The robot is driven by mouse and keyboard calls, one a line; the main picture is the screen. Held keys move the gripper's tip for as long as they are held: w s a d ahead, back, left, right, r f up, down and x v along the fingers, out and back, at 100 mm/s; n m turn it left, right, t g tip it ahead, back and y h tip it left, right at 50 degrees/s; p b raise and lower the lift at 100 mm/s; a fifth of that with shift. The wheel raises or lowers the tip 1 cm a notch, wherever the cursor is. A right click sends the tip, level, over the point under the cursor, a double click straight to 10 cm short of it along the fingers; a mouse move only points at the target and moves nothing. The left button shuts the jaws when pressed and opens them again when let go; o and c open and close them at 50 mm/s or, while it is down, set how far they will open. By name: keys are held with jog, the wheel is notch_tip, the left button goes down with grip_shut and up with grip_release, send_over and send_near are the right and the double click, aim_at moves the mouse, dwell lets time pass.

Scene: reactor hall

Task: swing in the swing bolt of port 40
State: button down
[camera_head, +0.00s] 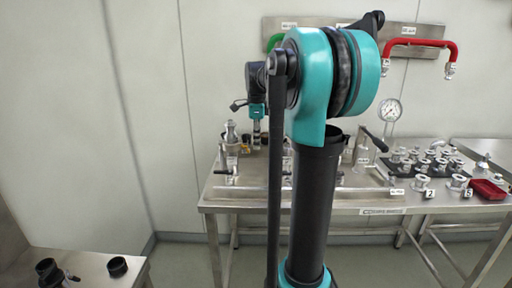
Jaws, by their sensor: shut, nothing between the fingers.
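I cannot make out port 40 or its swing bolt. Several small silver flanged fittings (422,183) stand at the right of the steel bench, some beside number plates; I read a 2 and a 5. Their bolts are too small to tell apart. My own arm, a black column with a large teal joint, stands upright in the middle and hides part of the bench. I cannot make out my gripper or its fingertips; a small black and teal part behind the joint is unclear.
The steel bench (340,205) carries a pressure gauge (388,110), a long bar (330,192) and a red tray (487,189). A red handle (425,43) is on the wall. A low steel table (85,272) with black cups (117,266) is at lower left.

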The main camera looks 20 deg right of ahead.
jog(key=shift+r, duration=2.75)
jog(key=c, duration=2.3)
grip_release()
